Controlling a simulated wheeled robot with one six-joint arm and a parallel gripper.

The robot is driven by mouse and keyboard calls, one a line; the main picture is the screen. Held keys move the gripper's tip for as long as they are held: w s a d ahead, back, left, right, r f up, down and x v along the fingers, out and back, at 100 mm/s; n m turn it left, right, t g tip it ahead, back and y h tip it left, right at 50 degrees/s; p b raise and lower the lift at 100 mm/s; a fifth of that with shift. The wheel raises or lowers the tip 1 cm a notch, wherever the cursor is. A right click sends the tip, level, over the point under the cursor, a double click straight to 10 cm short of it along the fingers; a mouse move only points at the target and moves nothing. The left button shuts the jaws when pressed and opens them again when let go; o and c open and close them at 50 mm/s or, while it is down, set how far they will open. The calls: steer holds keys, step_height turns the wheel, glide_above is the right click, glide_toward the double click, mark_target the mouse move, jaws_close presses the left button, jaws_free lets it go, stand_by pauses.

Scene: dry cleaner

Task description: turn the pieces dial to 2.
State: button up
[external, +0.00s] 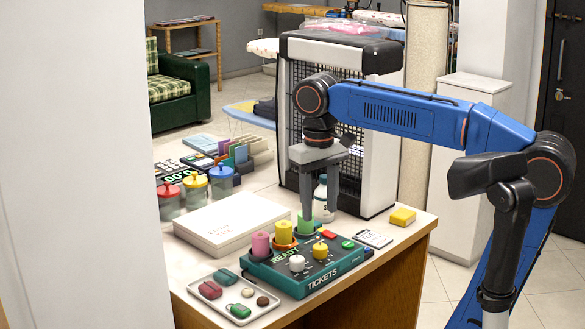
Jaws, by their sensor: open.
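The teal ticket machine (338,270) stands on the counter's front part, marked TICKETS on its front, with READY lettering on top. Its top carries a white knob (297,264) and a yellow knob (320,251). Behind them stand a pink roll (260,245), a yellow roll (284,232) and a green roll (306,226). I cannot read which knob is the pieces dial or where either points. My gripper (319,210) points down, open, at the back of the machine by the green roll, apart from both knobs. Whether a finger touches the green roll is unclear.
A red button (328,234) and green button (348,245) sit near the machine's back right. A tray (205,299) of small items lies front left, a white box (225,228) behind it. A notepad (374,239) and yellow sponge (402,217) are right. A mesh-fronted unit rises behind.

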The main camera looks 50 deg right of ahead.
step_height(320, 180, up, 7)
steer(key=shift+a+r, duration=0.15)
steer(key=shift+r, duration=0.05)
steer(key=shift+f, duration=0.1)
stand_by(0.5)
